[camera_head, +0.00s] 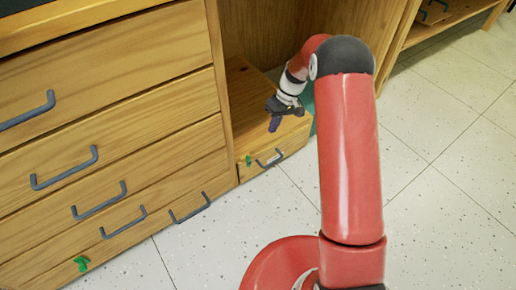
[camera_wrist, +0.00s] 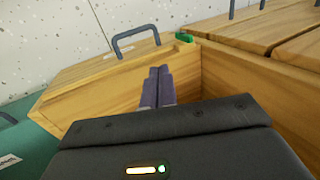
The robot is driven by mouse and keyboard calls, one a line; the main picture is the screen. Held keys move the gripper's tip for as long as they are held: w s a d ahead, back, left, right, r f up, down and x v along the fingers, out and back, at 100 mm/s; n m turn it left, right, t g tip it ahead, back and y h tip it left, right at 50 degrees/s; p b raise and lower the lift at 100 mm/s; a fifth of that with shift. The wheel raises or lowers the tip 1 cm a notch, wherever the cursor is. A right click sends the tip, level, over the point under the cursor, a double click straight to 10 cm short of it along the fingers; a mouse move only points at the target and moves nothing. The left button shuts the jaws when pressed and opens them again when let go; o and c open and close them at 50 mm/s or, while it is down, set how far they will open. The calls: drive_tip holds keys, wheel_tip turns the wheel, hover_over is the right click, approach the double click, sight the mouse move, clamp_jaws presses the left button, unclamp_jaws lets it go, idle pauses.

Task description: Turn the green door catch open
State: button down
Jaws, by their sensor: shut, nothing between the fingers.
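A small green catch (camera_head: 248,160) sits at the upper left of a low wooden front, left of a dark handle (camera_head: 269,158). A green catch also shows in the wrist view (camera_wrist: 185,37), at the corner where wooden panels meet. A second green catch (camera_head: 82,263) is low on the drawer cabinet at the left. My gripper (camera_head: 273,125) is above the low wooden box, up and right of the nearer catch. In the wrist view its purple fingers (camera_wrist: 159,72) are together and empty, pointing toward the handled panel, below and left of the catch and apart from it.
The drawer cabinet (camera_head: 110,105) with several dark handles stands at the left. A teal surface (camera_wrist: 22,150) lies beside the box. The speckled tile floor (camera_head: 440,170) is open at the right.

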sight(248, 162)
drive_tip(key=s+a+f, duration=0.1)
drive_tip(key=f, duration=0.2)
drive_tip(key=s+a+f+b, duration=0.1)
drive_tip(key=a+f, duration=0.1)
drive_tip(key=f, duration=0.1)
drive_tip(key=s+a+f+b, duration=0.1)
drive_tip(key=a+f, duration=0.1)
drive_tip(key=f, duration=0.1)
drive_tip(key=shift+s+a+f, duration=0.1)
drive_tip(key=shift+s+a, duration=0.15)
drive_tip(key=shift+s, duration=0.15)
drive_tip(key=shift+s+a, duration=0.3)
drive_tip(key=shift+a, duration=0.15)
drive_tip(key=shift+s+a+r+t+h+p, duration=0.15)
drive_tip(key=shift+a+r+t+h+p, duration=0.1)
drive_tip(key=shift+t+h, duration=0.25)
drive_tip(key=shift+s+a+r+t+h+p, duration=0.1)
drive_tip(key=shift+s+a+t+h+p, duration=0.15)
drive_tip(key=shift+h, duration=0.35)
drive_tip(key=shift+s+a+r+t+h, duration=0.1)
drive_tip(key=shift+a+t+h, duration=0.2)
drive_tip(key=shift+h, duration=0.3)
drive_tip(key=shift+t+h+p, duration=0.25)
drive_tip(key=shift+h+p, duration=0.05)
drive_tip(key=shift+p, duration=0.05)
drive_tip(key=shift+s+a, duration=0.2)
drive_tip(key=shift+a, duration=0.05)
